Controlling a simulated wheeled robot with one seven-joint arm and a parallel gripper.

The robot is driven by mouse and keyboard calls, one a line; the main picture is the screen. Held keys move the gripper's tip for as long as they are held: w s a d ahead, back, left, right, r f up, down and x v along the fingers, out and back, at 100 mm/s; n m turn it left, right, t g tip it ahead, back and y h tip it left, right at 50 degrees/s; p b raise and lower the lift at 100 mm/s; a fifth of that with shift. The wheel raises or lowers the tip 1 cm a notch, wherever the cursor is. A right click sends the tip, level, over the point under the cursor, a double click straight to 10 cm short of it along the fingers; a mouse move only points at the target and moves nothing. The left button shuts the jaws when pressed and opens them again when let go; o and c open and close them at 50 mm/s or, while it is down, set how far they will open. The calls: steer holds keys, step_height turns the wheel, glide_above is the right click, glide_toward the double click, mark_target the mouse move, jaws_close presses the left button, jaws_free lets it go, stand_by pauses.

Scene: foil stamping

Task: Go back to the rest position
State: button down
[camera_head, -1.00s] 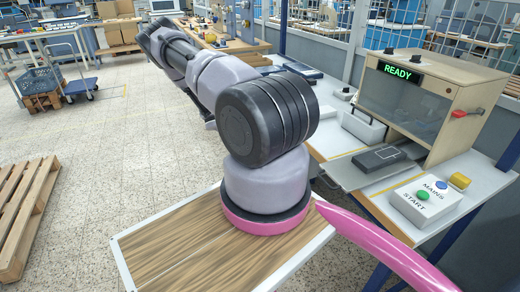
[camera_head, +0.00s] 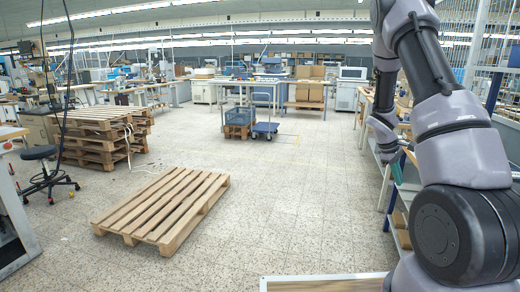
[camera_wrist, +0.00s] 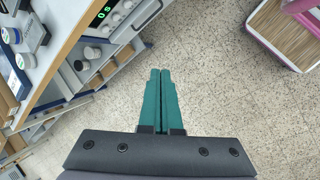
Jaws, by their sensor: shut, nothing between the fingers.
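My gripper (camera_wrist: 160,73) is in the middle of the wrist view, its two green fingers side by side and touching, with nothing between them. It points down towards the speckled floor, beside a shelf unit. In the head view, my arm stands at the right of the picture, and part of a green finger (camera_head: 397,172) shows below its wrist, near the workbench edge.
A bench with shelves (camera_wrist: 112,62) is close on the left in the wrist view, holding small jars and a green-lit display. In the head view, a wooden pallet (camera_head: 165,208) lies on the floor, stacked pallets (camera_head: 95,135) stand farther left, and a blue trolley (camera_head: 265,128) stands beyond.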

steer(key=s+a+r+m+t+y, duration=0.2)
steer(key=s+a+r+m, duration=0.3)
steer(key=r, duration=0.6)
steer(key=s+a+r+m+t+y, duration=0.1)
steer(key=s+a+r+y, duration=0.15)
steer(key=a+r, duration=0.65)
steer(key=s+a+r+m+t+y, duration=0.1)
steer(key=s+a+r+m+t, duration=0.1)
steer(key=s+a+r, duration=0.3)
steer(key=s+a+r+m+t+y, duration=0.1)
steer(key=s+a+r, duration=0.5)
steer(key=s, duration=0.7)
steer(key=shift+s+r+m+t+y, duration=0.15)
steer(key=shift+r+m+t+y, duration=0.2)
steer(key=shift+r+m+t, duration=0.35)
steer(key=shift+a, duration=0.1)
